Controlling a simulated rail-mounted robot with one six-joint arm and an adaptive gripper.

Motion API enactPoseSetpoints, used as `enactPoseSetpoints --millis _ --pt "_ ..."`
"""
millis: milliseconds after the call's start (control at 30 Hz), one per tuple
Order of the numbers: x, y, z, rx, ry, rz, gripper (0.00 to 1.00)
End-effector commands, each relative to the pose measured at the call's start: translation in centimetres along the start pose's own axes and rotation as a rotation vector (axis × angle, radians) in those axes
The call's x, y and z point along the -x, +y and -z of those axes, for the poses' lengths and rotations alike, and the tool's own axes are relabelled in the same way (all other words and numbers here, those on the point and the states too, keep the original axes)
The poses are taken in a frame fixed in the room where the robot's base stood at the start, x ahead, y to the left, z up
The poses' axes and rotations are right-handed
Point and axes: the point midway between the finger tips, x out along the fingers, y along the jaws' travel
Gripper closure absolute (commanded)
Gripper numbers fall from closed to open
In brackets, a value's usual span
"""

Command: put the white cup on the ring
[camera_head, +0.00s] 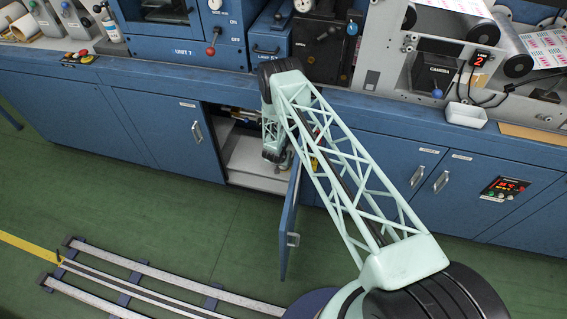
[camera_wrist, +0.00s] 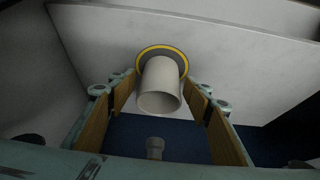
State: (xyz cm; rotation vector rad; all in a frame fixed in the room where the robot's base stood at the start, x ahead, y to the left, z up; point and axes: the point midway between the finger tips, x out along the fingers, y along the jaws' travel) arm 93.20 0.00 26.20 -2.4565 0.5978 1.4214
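In the wrist view the white cup (camera_wrist: 159,90) is between the two fingers of my gripper (camera_wrist: 160,82). Its open mouth faces the camera, and its far end meets a dark disc with a yellow rim, the ring (camera_wrist: 176,51). The cup appears to stand on the ring, though the contact is hidden behind the cup. My gripper's fingers, with tan pads, are open, with a gap on each side of the cup. In the head view my arm reaches into the open cabinet; the fingers, cup and ring are hidden there.
The blue cabinet door (camera_head: 290,220) stands open close beside my arm. The cabinet's pale floor (camera_head: 255,164) shows left of my wrist. In the wrist view a pale panel (camera_wrist: 230,38) crosses above the ring. A white tray (camera_head: 466,115) sits on the counter at right.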

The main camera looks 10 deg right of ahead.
Motion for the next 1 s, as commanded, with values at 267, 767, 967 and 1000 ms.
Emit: enactPoseSetpoints --millis 267,767,967,1000 --pt "0.0 0.0 0.0 0.000 0.000 0.000 0.54" --pt "3.4 0.0 0.2 0.001 -0.001 0.000 0.54" --pt "6.1 0.0 0.2 0.002 0.000 0.000 0.54" --pt "6.7 0.0 0.3 0.001 0.000 0.000 0.54"
